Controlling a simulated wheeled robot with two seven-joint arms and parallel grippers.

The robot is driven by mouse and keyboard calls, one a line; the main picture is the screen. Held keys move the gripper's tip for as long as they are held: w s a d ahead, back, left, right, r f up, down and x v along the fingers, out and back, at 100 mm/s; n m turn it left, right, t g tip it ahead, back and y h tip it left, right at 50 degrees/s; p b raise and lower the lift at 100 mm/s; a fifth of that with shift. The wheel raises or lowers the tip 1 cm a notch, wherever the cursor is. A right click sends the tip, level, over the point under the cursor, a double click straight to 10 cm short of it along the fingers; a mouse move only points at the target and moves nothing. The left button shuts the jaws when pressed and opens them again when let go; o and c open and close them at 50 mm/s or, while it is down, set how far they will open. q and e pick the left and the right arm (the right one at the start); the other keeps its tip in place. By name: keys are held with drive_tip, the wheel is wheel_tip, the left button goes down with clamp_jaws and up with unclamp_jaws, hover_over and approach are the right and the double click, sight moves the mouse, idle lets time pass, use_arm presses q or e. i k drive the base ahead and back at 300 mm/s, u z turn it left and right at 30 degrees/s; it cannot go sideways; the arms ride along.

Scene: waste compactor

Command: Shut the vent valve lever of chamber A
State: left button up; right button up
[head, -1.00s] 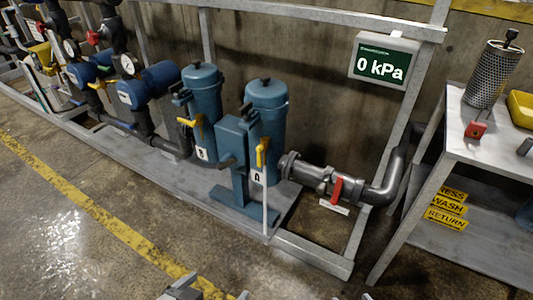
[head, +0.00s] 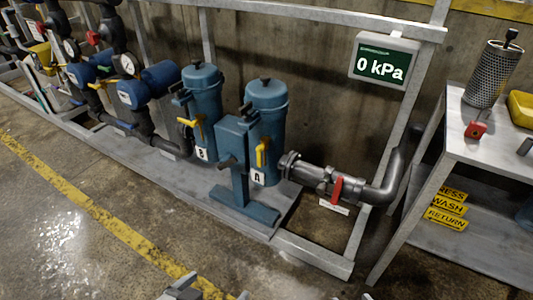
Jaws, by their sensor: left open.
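Chamber A is the right-hand blue canister (head: 266,100), with a white tag (head: 257,177) marked A below it. A yellow lever (head: 262,152) stands roughly upright at its front, above the tag; I take it for the vent valve lever. My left gripper (head: 212,290) is open at the bottom edge, mostly cut off, well apart from the lever and holding nothing that I can see. A small grey tip of my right gripper (head: 367,296) shows at the bottom edge, too little to tell its state.
Chamber B (head: 202,92) stands to the left with its own yellow lever (head: 198,129). A red-handled valve (head: 336,190) sits on the pipe at right. The display (head: 384,66) reads 0 kPa. A metal table (head: 480,140) stands at right. The floor in front is clear.

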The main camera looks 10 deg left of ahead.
sight(259, 148)
drive_tip(key=z, duration=0.5)
drive_tip(key=i, duration=0.45)
drive_tip(key=z, duration=0.1)
